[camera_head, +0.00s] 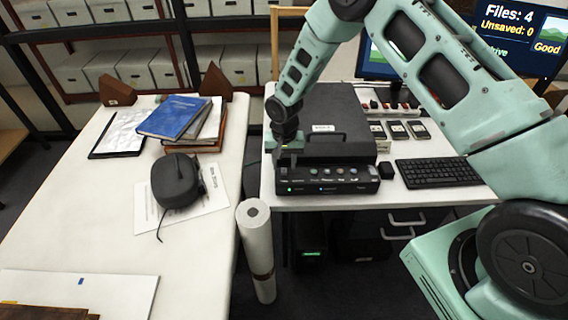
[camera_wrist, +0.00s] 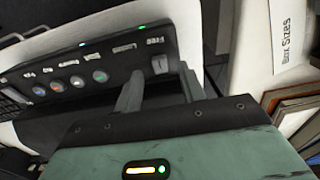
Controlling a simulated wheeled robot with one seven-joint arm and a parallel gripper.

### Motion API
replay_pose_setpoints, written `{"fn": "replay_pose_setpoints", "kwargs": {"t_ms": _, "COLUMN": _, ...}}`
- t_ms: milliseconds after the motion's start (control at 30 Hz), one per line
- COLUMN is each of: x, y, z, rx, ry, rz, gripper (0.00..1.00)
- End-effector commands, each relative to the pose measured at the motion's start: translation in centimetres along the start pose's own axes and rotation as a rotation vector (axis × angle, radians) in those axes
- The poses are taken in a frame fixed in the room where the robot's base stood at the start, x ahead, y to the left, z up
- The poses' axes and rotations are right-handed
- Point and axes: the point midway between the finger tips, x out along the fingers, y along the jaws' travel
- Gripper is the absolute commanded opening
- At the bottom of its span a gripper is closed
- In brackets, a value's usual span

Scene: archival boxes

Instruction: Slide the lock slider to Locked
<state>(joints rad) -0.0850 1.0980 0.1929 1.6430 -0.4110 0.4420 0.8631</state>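A black scanner-like device (camera_head: 325,179) stands at the front left of the right-hand desk. Its front panel (camera_wrist: 90,70) holds several round buttons and lit green and blue lights. At the panel's end in the wrist view is a small grey slider (camera_wrist: 160,65), beside a label that seems to read "Free". My gripper (camera_head: 286,158) is over the left end of the panel, pointing down. In the wrist view its two fingers (camera_wrist: 159,92) are apart, with nothing held between them. The slider lies just beyond the gap between the fingertips. I cannot tell whether a finger touches it.
A black case (camera_head: 325,118) sits behind the panel. A keyboard (camera_head: 435,172) and monitor (camera_head: 520,45) are to the right. A white paper roll (camera_head: 258,245) stands between the desks. The left table (camera_head: 200,275) holds books (camera_head: 175,118) and a dark corded object (camera_head: 175,180).

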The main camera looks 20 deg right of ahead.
Motion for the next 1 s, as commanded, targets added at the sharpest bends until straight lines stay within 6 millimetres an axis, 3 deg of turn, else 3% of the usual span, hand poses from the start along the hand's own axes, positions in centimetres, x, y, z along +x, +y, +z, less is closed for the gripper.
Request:
{"fn": "replay_pose_setpoints", "kwargs": {"t_ms": 233, "x": 2.1, "y": 0.0, "z": 0.0, "rx": 0.000, "ry": 0.000, "rz": 0.000, "gripper": 0.40}}
{"fn": "replay_pose_setpoints", "kwargs": {"t_ms": 567, "x": 2.4, "y": -0.1, "z": -0.1, "rx": 0.000, "ry": 0.001, "rz": -0.001, "gripper": 0.40}}
{"fn": "replay_pose_setpoints", "kwargs": {"t_ms": 700, "x": 2.4, "y": 0.0, "z": 0.0, "rx": 0.000, "ry": 0.001, "rz": -0.001, "gripper": 0.01}}
{"fn": "replay_pose_setpoints", "kwargs": {"t_ms": 867, "x": 2.4, "y": 0.1, "z": 0.0, "rx": 0.000, "ry": 0.001, "rz": -0.001, "gripper": 0.00}}
{"fn": "replay_pose_setpoints", "kwargs": {"t_ms": 1000, "x": 2.4, "y": 1.4, "z": -0.1, "rx": 0.002, "ry": -0.001, "rz": 0.001, "gripper": 0.00}}
